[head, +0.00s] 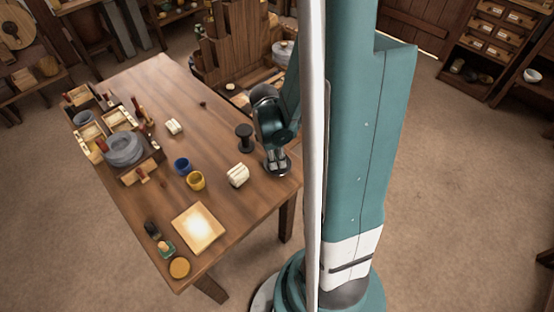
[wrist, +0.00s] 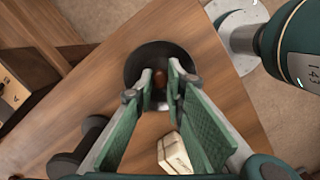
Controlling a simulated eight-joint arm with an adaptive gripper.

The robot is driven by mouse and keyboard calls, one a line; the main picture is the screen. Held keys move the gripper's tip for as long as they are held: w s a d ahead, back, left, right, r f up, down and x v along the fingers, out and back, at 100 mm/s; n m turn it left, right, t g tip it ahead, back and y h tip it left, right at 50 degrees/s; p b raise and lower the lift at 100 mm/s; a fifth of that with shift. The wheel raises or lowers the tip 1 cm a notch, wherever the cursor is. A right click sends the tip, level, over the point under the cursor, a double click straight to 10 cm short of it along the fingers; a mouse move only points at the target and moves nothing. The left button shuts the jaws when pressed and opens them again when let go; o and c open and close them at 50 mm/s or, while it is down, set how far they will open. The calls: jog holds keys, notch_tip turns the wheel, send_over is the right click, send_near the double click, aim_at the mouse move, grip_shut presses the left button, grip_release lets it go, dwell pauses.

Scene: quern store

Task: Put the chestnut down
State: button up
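The chestnut (wrist: 161,78) is a small reddish-brown lump in the wrist view, between the tips of my gripper's green fingers. Dark gaps show on both sides of it, so the fingers look apart and do not appear to touch it. A dark round dish (wrist: 137,62) lies around and behind it; the chestnut appears inside the dish's outline, but its height is hard to judge. In the head view my gripper (head: 277,168) points down near the table's right edge, and I cannot make out the chestnut there.
The wooden table (head: 150,85) holds a black spool (head: 244,138) left of my gripper and a cream block bundle (head: 238,175) in front. Blue (head: 182,165) and yellow (head: 195,180) cups, a pale square board (head: 198,228) and a grey quern (head: 124,149) stand further left.

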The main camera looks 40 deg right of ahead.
jog(key=o, duration=0.7)
jog(key=shift+r+p, duration=2.35)
jog(key=shift+r, duration=1.2)
